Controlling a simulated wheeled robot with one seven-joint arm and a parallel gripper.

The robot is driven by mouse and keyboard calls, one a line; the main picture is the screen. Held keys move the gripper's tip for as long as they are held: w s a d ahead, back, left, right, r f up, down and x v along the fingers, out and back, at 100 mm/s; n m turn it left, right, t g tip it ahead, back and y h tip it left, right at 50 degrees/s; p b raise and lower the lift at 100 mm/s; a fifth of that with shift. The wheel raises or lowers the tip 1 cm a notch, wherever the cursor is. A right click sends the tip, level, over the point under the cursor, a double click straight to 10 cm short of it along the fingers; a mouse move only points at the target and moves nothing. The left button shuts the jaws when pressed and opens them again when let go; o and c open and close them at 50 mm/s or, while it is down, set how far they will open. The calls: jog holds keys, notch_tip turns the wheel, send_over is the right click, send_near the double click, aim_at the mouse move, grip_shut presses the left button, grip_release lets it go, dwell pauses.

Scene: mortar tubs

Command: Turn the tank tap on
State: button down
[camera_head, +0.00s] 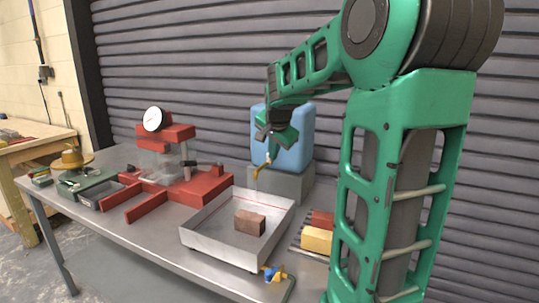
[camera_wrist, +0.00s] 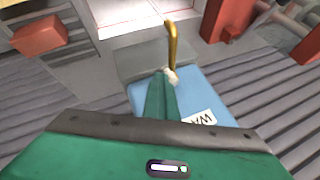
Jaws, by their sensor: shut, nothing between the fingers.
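The blue tank (camera_head: 297,140) stands on a grey block (camera_head: 285,183) against the shutter wall. It also shows in the wrist view (camera_wrist: 200,100), with a white label on it. A brass-coloured tap (camera_head: 258,172) sticks out from the tank's front, low down. In the wrist view the brass part (camera_wrist: 173,45) is long and thin and reaches away from the tank. My gripper (camera_head: 267,152) is shut and empty, in front of the tank just above the tap. In the wrist view its fingertips (camera_wrist: 166,76) are at the tap's near end; I cannot tell whether they touch it.
A metal tray (camera_head: 215,235) holding a brown block (camera_head: 250,222) stands in front of the tank. A yellow block (camera_head: 316,240) and a red block (camera_head: 322,219) lie on a rack to its right. A red apparatus with a dial (camera_head: 153,119) stands left.

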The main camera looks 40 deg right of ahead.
jog(key=shift+s+a, duration=0.4)
jog(key=shift+a, duration=0.15)
jog(key=v, duration=1)
dwell(0.5)
